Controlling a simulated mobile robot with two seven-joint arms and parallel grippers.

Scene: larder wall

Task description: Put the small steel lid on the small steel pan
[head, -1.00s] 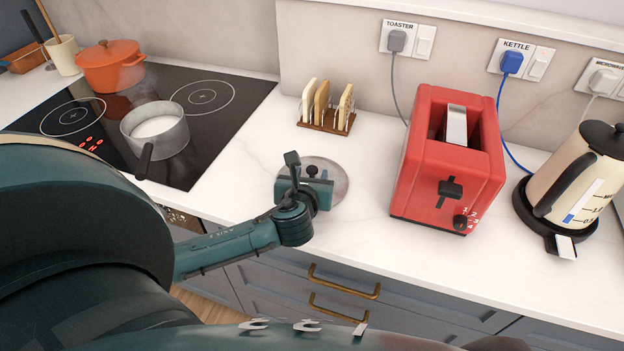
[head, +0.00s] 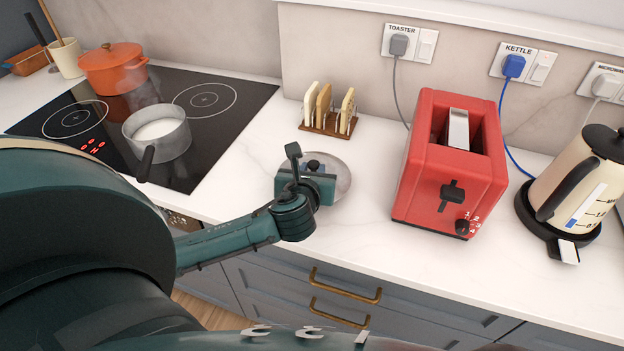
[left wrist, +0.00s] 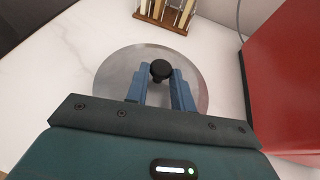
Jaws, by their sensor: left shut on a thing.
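The small steel lid (head: 343,181) is a round grey disc with a black knob, on the white worktop between the hob and the toaster. It also shows in the left wrist view (left wrist: 117,72), with its knob (left wrist: 160,70) between my blue fingers. My left gripper (head: 314,166) is over the lid and shut on its knob. I cannot tell whether the lid is touching the worktop. The small steel pan (head: 160,143) stands on the black hob, uncovered, with white contents and its dark handle towards the front. My right gripper is not in view.
The red toaster (head: 436,180) stands right of the lid, and a toast rack (head: 327,128) stands behind it. An orange pot (head: 113,70) sits at the hob's back left. A kettle (head: 577,190) is at far right. Worktop between hob and lid is clear.

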